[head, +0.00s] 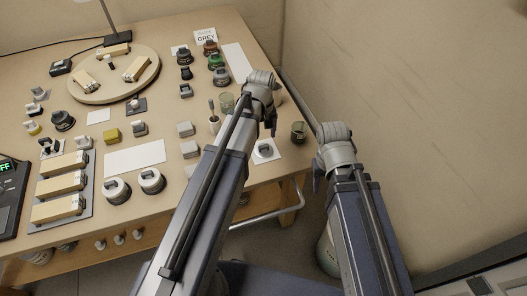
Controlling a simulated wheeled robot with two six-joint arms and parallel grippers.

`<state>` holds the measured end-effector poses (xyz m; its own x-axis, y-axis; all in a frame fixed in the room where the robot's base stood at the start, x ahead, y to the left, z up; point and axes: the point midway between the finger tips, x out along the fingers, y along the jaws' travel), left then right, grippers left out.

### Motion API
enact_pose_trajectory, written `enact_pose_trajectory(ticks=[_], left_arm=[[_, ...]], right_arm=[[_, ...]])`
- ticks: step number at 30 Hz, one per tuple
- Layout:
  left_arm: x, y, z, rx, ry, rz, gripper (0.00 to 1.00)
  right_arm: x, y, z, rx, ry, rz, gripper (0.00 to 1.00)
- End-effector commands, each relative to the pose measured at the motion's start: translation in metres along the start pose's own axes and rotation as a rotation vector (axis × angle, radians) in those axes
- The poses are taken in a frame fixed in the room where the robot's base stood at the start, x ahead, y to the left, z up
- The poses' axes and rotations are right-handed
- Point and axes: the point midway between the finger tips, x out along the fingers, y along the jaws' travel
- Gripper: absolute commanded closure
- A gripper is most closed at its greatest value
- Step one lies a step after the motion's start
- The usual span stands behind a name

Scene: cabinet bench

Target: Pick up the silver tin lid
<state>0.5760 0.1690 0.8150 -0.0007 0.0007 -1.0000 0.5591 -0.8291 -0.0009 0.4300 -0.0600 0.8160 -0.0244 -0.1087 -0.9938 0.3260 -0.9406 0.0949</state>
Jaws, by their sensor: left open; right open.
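I cannot make out for certain which item is the silver tin lid. A small grey-and-dark item (264,149) sits on a white square at the bench's right front corner. My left gripper (271,125) is open and points down above the right end of the bench, just behind the white square. My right gripper (317,181) is open and hangs off the bench's right edge. Neither gripper visibly holds anything.
A round wooden board (115,88) with wooden blocks stands at the back left. A cup with a brush (214,125) and a dark green jar (299,131) flank my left gripper. A blank white card (134,157) lies front-centre.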

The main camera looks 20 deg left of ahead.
Motion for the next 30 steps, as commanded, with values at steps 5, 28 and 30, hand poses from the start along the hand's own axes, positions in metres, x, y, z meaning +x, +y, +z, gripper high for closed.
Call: enact_pose_trajectory(ticks=[5,28,30], left_arm=[[0.004,0.001,0.001,0.000,0.000,0.001,0.18],[0.051,0.004,0.004,-0.001,0.000,0.001,0.21],[0.051,0.004,0.004,-0.001,0.000,0.001,0.29]], right_arm=[[0.004,0.000,0.000,0.000,0.000,0.000,0.50],[0.050,-0.005,-0.003,-0.001,0.000,0.000,0.50],[0.050,-0.005,-0.003,-0.001,0.000,0.000,0.50]])
